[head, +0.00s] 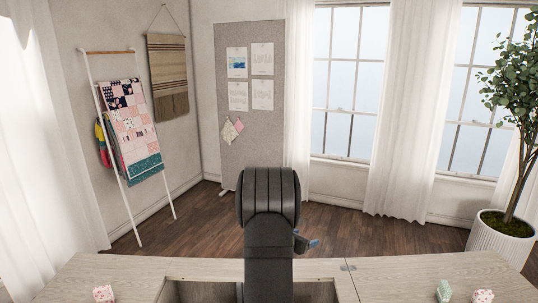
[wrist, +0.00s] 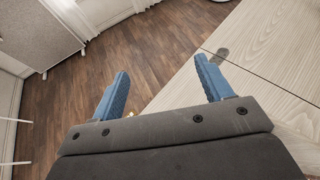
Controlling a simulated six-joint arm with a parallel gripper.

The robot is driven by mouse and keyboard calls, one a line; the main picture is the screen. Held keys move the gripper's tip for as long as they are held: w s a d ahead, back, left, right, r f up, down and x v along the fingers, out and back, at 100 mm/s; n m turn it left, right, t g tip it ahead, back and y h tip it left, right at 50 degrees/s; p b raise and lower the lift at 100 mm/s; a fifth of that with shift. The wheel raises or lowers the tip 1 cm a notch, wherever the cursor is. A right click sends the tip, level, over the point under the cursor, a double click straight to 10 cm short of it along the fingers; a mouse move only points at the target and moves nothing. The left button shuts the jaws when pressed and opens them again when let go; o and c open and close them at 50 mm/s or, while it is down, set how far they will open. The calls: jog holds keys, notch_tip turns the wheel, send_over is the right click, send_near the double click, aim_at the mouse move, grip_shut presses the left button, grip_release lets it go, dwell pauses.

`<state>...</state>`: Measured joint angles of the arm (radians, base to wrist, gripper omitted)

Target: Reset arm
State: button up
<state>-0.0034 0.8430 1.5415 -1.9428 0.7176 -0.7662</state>
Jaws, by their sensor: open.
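My gripper (wrist: 161,95) shows in the wrist view with its two blue fingers spread wide apart. Nothing is between them. They hang over the wood floor beside the edge of the pale wooden cabinet top (wrist: 262,50). In the head view my dark arm rises in the middle, over the opening in the cabinet top (head: 210,262). A blue fingertip of my gripper (head: 314,243) pokes out to the right of the arm. The rest of the gripper is hidden behind the arm there.
Small patterned blocks lie on the cabinet top: a pink one (head: 103,293) at left, a green one (head: 444,291) and a red-white one (head: 483,296) at right. A potted plant (head: 500,237), a quilt ladder (head: 133,165) and a pinboard (head: 250,100) stand beyond. The floor between is clear.

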jog(key=s+d+m+g+h, duration=0.1)
jog(key=s+d+m, duration=0.1)
jog(key=d, duration=0.6)
jog(key=shift+s+d+g+h, duration=0.3)
jog(key=shift+s+h, duration=0.1)
jog(key=shift+s, duration=0.05)
jog(key=shift+o, duration=0.5)
jog(key=m+g+h, duration=0.3)
jog(key=m+g, duration=0.7)
jog(key=g, duration=0.2)
send_near(450, 290)
jog(key=shift+y, duration=0.3)
jog(key=d+f, duration=0.2)
jog(key=d, duration=0.1)
jog(key=d+f, duration=0.1)
jog(key=d, duration=0.1)
jog(key=shift+f, duration=0.25)
jog(key=shift+w+x, duration=0.2)
jog(key=shift+x, duration=1.35)
jog(key=shift+w+x, duration=0.2)
jog(key=shift+x, duration=1.3)
jog(key=shift+d, duration=0.15)
jog(key=c, duration=1)
jog(key=shift+r, duration=0.15)
jog(key=shift+c, duration=0.2)
